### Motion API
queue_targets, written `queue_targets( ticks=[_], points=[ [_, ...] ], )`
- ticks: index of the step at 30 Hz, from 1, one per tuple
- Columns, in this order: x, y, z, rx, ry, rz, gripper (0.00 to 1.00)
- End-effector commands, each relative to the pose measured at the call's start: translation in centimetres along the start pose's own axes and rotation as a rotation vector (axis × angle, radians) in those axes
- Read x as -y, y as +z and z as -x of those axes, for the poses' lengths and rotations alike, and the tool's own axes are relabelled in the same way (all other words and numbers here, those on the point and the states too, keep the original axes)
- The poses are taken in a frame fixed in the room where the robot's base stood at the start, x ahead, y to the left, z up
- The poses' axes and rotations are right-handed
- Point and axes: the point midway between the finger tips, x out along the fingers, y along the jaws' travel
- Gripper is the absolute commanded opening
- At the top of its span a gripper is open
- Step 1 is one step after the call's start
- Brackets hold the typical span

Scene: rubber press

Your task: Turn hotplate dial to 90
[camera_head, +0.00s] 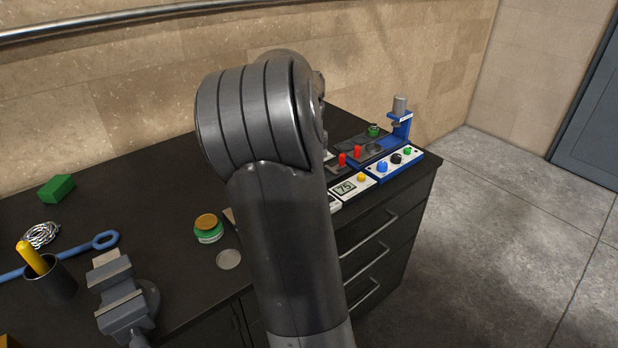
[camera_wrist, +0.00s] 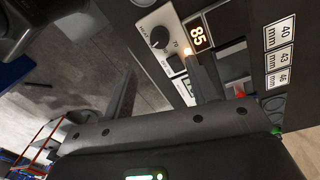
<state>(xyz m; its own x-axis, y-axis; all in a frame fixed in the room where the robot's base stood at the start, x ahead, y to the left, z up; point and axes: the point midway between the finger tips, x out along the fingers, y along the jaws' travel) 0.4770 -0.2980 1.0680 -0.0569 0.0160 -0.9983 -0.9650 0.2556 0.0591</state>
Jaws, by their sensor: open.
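In the wrist view the hotplate dial (camera_wrist: 160,38) is a round black knob on a white panel (camera_wrist: 149,22). Small printed marks surround it. Beside it a dark display (camera_wrist: 198,36) shows 85 in orange digits, and a small orange lamp (camera_wrist: 188,51) glows. My gripper (camera_wrist: 163,72) is open, its two dark fingers spread and pointing toward the panel. The dial lies beyond the fingertips, apart from them as far as I can tell. In the head view my arm hides the gripper and the dial.
The wrist view shows size labels (camera_wrist: 279,57) and a red handle (camera_wrist: 240,95). In the head view a blue press (camera_head: 402,122), a white box with a display (camera_head: 345,188) and yellow button, a green jar (camera_head: 208,234) and a vise (camera_head: 122,300) stand on the dark bench.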

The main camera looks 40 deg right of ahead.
Motion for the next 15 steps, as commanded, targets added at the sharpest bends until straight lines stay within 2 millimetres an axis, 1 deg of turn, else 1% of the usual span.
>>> queue_targets(
  ticks=[3, 5, 8, 11, 15],
  points=[
    [0.0, 0.0, -0.1, 0.002, 0.001, -0.063, 0.53],
    [0.0, 0.0, -0.4, 0.003, 0.002, -0.069, 0.53],
    [0.0, 0.0, -1.4, 0.004, 0.001, -0.069, 0.53],
    [-0.1, 0.0, -3.1, 0.003, 0.003, -0.069, 0.53],
    [-0.1, 0.0, -5.9, 0.003, 0.003, -0.069, 0.53]
  ],
)
